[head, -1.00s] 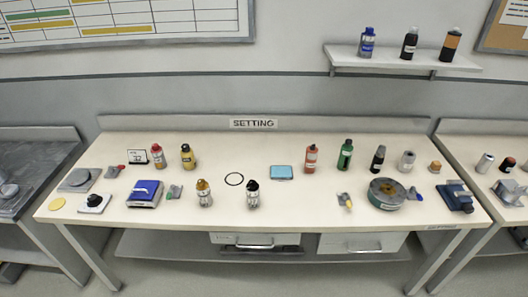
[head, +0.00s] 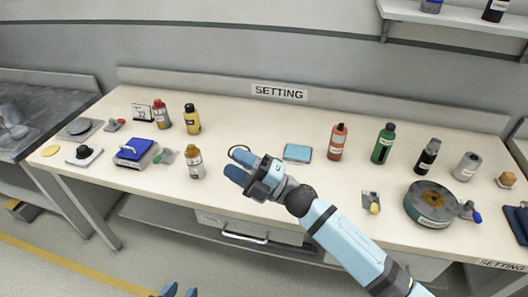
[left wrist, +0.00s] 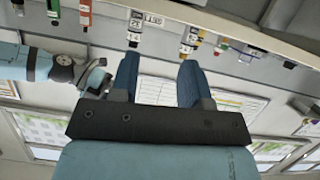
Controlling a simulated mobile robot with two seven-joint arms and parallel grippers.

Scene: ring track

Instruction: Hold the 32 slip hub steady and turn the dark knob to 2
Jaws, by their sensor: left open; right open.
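A dark knob (head: 84,151) sits on a small white base at the left front of the bench. A small card (head: 142,112) that seems to read 32 stands behind it; which item is the slip hub I cannot tell for sure. My right gripper (head: 238,165) is open and empty above the middle of the bench, well to the right of the knob. My left gripper (head: 179,291) shows only its blue fingertips at the bottom edge, below the bench front. In the left wrist view, the left gripper (left wrist: 158,78) is open with nothing between its fingers.
A blue-topped scale (head: 136,150), a grey plate (head: 80,129) and a yellow disc (head: 50,150) lie near the knob. A round grey device (head: 430,205) stands at right.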

